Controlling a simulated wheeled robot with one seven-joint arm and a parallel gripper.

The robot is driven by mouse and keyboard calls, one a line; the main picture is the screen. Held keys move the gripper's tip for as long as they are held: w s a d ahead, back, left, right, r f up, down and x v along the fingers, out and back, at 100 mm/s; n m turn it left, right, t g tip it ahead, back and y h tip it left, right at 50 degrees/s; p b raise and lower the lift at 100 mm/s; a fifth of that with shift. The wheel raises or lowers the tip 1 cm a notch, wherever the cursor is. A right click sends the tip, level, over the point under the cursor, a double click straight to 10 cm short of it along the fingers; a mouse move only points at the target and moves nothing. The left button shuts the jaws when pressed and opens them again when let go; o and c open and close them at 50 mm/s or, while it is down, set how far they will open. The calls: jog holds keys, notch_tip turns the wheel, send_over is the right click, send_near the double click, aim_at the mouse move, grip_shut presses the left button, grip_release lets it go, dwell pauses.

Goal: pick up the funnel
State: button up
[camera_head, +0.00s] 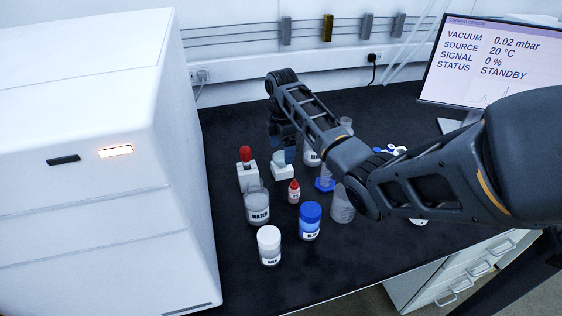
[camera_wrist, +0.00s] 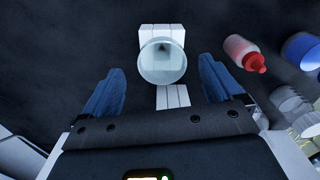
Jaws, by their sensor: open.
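The funnel (camera_wrist: 162,62) is a pale, translucent cone seen from above in the wrist view, with a darker spot at its centre. It sits in a white stand (camera_wrist: 161,30). In the head view the funnel (camera_head: 279,157) is partly hidden by my gripper, above the white stand (camera_head: 284,173). My gripper (camera_wrist: 161,78) is open and empty, pointing down. Its two blue fingers are to the left and right of the funnel in the wrist view, with gaps on both sides and no contact visible. The funnel's lower stem is hidden.
A red-topped item in a white stand (camera_head: 246,175) and a small red-capped bottle (camera_head: 294,192) are close by. A water beaker (camera_head: 257,208), white-lidded jar (camera_head: 269,246), blue-lidded jar (camera_head: 309,222) and flask (camera_head: 342,208) stand nearer. A large white machine (camera_head: 100,200) stands left.

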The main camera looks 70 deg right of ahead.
aim_at(282, 156)
notch_tip(282, 156, down, 4)
jog(key=shift+s+a, duration=0.1)
jog(key=shift+c, duration=0.2)
jog(key=c, duration=1.1)
